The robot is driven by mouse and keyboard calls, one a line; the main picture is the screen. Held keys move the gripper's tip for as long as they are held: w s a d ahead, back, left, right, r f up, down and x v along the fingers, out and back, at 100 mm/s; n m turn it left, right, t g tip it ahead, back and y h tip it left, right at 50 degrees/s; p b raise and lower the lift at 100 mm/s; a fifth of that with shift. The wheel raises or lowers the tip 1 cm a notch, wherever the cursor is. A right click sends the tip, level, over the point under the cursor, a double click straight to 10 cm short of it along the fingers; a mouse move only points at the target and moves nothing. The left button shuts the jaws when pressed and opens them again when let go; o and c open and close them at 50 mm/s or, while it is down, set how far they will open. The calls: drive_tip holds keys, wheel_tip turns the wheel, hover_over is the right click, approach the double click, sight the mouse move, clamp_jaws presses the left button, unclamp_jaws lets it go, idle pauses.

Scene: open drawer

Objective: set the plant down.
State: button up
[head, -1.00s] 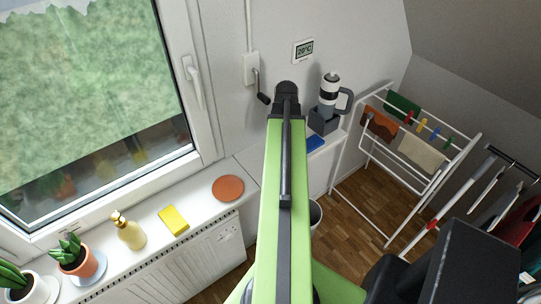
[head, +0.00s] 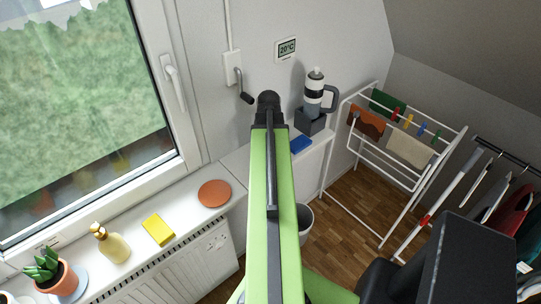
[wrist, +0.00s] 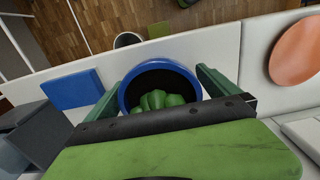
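In the wrist view a plant in a round pot with a blue rim (wrist: 127,87) sits between the fingers of my gripper (wrist: 158,82). Its green plump leaves (wrist: 158,100) show inside the dark opening. The two green fingers lie against opposite sides of the pot. The pot is over the white ledge (wrist: 235,55); I cannot tell whether its base touches it. In the head view my arm hides the pot and the fingers.
A terracotta disc (head: 214,193) lies on the sill left of my arm, with a yellow sponge (head: 158,229), a soap bottle (head: 110,243) and a potted succulent (head: 55,275) further left. A blue block (head: 300,144) and a grey box with a flask (head: 314,95) stand right.

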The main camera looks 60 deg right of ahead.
drive_tip(key=shift+r, duration=0.1)
wheel_tip(320, 180, up, 12)
drive_tip(key=p, duration=1.2)
drive_tip(key=shift+r, duration=0.15)
drive_tip(key=shift+f, duration=0.2)
